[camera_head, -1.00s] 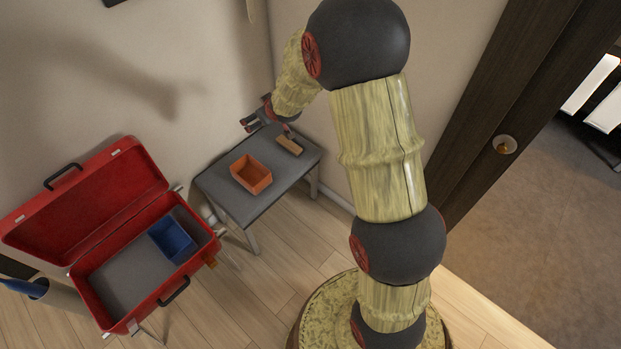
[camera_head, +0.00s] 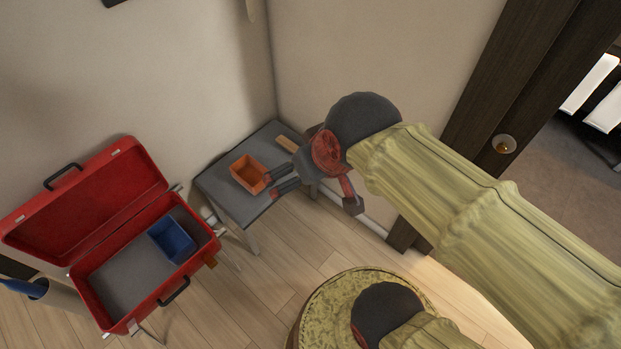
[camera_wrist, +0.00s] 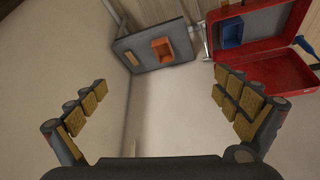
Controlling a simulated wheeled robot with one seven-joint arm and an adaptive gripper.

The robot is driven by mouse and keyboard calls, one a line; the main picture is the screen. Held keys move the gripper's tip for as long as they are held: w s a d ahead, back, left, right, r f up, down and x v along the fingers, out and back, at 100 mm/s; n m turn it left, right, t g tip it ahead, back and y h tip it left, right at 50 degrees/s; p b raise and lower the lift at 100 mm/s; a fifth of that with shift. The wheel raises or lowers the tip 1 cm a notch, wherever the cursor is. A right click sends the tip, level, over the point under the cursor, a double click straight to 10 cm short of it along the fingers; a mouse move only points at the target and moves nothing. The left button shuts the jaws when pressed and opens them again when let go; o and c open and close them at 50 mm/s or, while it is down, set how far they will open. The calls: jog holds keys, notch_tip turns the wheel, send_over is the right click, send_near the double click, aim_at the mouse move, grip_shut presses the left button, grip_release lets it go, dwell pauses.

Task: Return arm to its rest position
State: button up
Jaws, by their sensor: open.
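My gripper (camera_head: 312,194) is open and empty in the head view, hanging in front of the small grey table's near right side. My arm comes in from the right edge with its upper link tilted. In the wrist view my gripper (camera_wrist: 160,84) shows its padded fingers spread wide, with nothing between them but a view of the wall and floor beyond.
A small grey table (camera_head: 222,190) bears an orange tray (camera_head: 249,172) and a tan block (camera_head: 287,143), partly hidden by my gripper. An open red case (camera_head: 88,205) with a blue tray (camera_head: 172,240) stands left. A dark door frame (camera_head: 500,90) is at right.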

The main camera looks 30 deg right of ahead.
jog(key=shift+s+a+f, duration=0.1)
jog(key=shift+s+a, duration=0.05)
jog(key=shift+s, duration=0.45)
jog(key=shift+s+a+f, duration=0.1)
jog(key=shift+s, duration=0.45)
jog(key=shift+r, duration=0.1)
dwell(0.3)
